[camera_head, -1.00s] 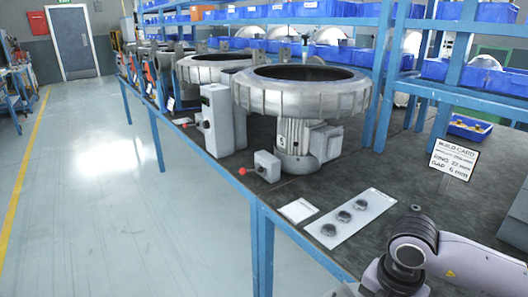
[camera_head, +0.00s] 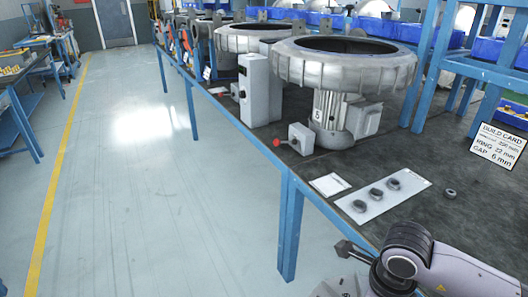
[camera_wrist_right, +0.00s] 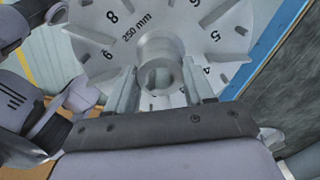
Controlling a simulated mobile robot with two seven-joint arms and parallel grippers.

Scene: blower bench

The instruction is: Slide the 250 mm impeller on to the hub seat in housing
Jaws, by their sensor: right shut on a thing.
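The impeller (camera_wrist_right: 205,45) is a pale grey bladed disc marked "250 mm" with numbers around its face. It fills the top of the right wrist view. My right gripper (camera_wrist_right: 160,90) is shut on its central hub (camera_wrist_right: 160,60), one finger on each side. In the head view the nearest housing (camera_head: 345,68) is a large grey open-topped ring above a motor (camera_head: 340,115) labelled 5, on the bench. Its inside is dark, so the hub seat is hidden. My right arm is at the lower right, well short of the housing. The impeller is hidden there. My left gripper is not seen.
A grey box (camera_head: 260,90) and a red-knobbed switch box (camera_head: 301,139) stand left of the motor. A white plate with three rings (camera_head: 410,182), a loose ring (camera_head: 450,193) and a build card (camera_head: 497,145) are in front. Blue uprights and shelves stand behind. Floor left is clear.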

